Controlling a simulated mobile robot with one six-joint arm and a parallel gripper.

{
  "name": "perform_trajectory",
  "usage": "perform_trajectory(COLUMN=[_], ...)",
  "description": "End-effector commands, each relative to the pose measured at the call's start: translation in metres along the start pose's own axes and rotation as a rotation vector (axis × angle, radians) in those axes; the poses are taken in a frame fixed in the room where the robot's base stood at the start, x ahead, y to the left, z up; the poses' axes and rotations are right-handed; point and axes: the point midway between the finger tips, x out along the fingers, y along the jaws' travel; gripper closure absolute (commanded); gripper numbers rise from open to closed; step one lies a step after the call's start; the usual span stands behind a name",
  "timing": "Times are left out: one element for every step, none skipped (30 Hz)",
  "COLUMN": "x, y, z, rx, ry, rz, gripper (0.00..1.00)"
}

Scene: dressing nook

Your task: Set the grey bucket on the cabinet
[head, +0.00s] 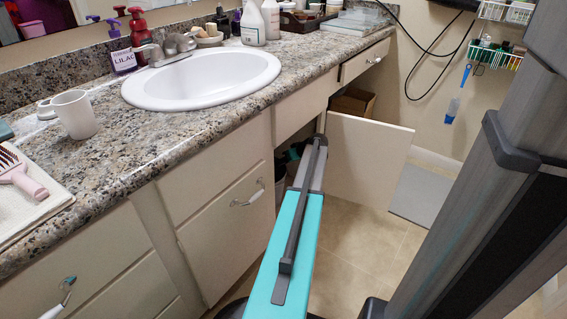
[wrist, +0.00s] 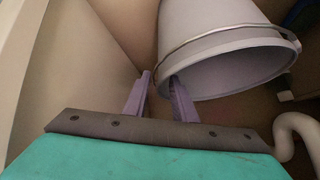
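The grey bucket (wrist: 215,50) shows in the wrist view, with a thin wire handle and its open mouth turned towards the camera. It appears tilted in that picture. My gripper (wrist: 160,76) has its two purple fingers apart at the left edge of the bucket's rim. The right finger overlaps the mouth and the left finger is outside the wall, with a small gap visible.
The open cabinet door (head: 365,160) stands to the right of my arm. A white pipe (wrist: 300,135) is close at the right in the wrist view. The countertop (head: 130,135) holds a sink (head: 200,75), a white mug (head: 75,114), a hairbrush (head: 20,178) and several bottles.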

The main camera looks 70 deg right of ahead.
Motion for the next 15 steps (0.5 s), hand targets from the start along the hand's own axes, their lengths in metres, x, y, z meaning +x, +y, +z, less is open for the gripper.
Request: perform_trajectory(x=[0.0, -0.001, -0.002, -0.002, -0.004, -0.006, -0.009, -0.011, -0.015, -0.019, -0.022, -0.028, -0.032, -0.036, -0.043], y=[0.0, 0.0, -0.001, -0.001, -0.001, -0.001, -0.001, -0.001, -0.001, -0.001, -0.001, -0.002, -0.002, -0.002, -0.002], z=[0.0, -0.001, -0.001, -0.002, -0.002, -0.002, -0.002, -0.002, -0.002, -0.002, -0.003, -0.003, -0.003, -0.003, -0.003], rx=[0.0, 0.0, 0.0, 0.0, 0.0, 0.0, 0.0, 0.0, 0.0, 0.0, 0.0, 0.0, 0.0, 0.0, 0.0], ry=[0.0, 0.0, 0.0, 0.0, 0.0, 0.0, 0.0, 0.0, 0.0, 0.0, 0.0, 0.001, 0.001, 0.001, 0.001], rz=[0.0, 0.0, 0.0, 0.0, 0.0, 0.0, 0.0, 0.0, 0.0, 0.0, 0.001, 0.001, 0.001, 0.001, 0.002], gripper=[0.76, 0.76, 0.76, 0.76, 0.76, 0.76, 0.76, 0.76, 0.76, 0.76, 0.76, 0.76, 0.76, 0.76, 0.76])
